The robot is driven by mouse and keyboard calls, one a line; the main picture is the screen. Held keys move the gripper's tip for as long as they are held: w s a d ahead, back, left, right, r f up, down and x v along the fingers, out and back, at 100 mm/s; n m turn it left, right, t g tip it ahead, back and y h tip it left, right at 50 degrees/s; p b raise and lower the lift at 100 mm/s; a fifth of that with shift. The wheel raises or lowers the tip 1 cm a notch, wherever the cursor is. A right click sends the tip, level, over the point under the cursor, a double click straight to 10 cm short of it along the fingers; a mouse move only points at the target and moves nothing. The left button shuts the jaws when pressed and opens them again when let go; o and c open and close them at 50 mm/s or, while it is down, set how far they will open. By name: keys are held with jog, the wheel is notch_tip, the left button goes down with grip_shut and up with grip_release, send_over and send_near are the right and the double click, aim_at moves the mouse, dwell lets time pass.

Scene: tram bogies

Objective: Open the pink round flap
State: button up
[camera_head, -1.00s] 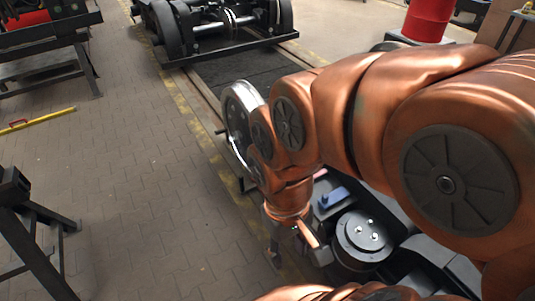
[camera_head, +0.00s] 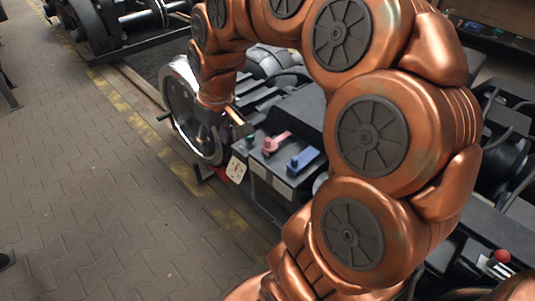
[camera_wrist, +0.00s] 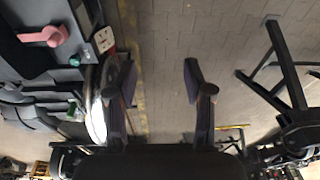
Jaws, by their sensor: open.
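A small pink part with a rounded end (camera_head: 275,143) sits on top of a dark box (camera_head: 262,165), left of a blue part (camera_head: 303,161). It is the only pink thing I see, and whether it is shut I cannot tell. In the wrist view the pink part (camera_wrist: 46,37) is at the upper left, well left of my fingers. My gripper (camera_wrist: 160,66) is open, with only paved floor visible between its fingers. In the head view my gripper hangs beside the box, left of the pink part, partly hidden.
A shiny wheel (camera_head: 188,112) stands close to my gripper, left of the box. A white card with red marks (camera_head: 236,169) is on the box's side. A green knob (camera_wrist: 75,60) is near the pink part. A black stand (camera_wrist: 285,75) is at the right. Paved floor on the left is open.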

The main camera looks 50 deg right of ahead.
jog(key=w+d+f+m+t+b, duration=0.1)
jog(key=w+d+f+b, duration=0.25)
jog(key=d+f, duration=0.2)
jog(key=w+d+f+t+b, duration=0.1)
jog(key=w+d+f+b, duration=0.3)
jog(key=d, duration=0.3)
jog(key=m+h+b, duration=0.2)
jog(key=b, duration=0.5)
send_over(268, 139)
jog(key=s, duration=0.3)
notch_tip(268, 139, down, 7)
jog(key=shift+t, duration=0.3)
jog(key=shift+a+b+x, duration=0.2)
jog(key=shift+b+x, duration=0.1)
jog(key=shift+x, duration=1.7)
jog(key=shift+a+b+x, duration=0.2)
jog(key=shift+b+x, duration=0.05)
jog(key=shift+x, duration=1.8)
jog(key=shift+w, duration=0.15)
jog(key=shift+r, duration=0.1)
grip_shut()
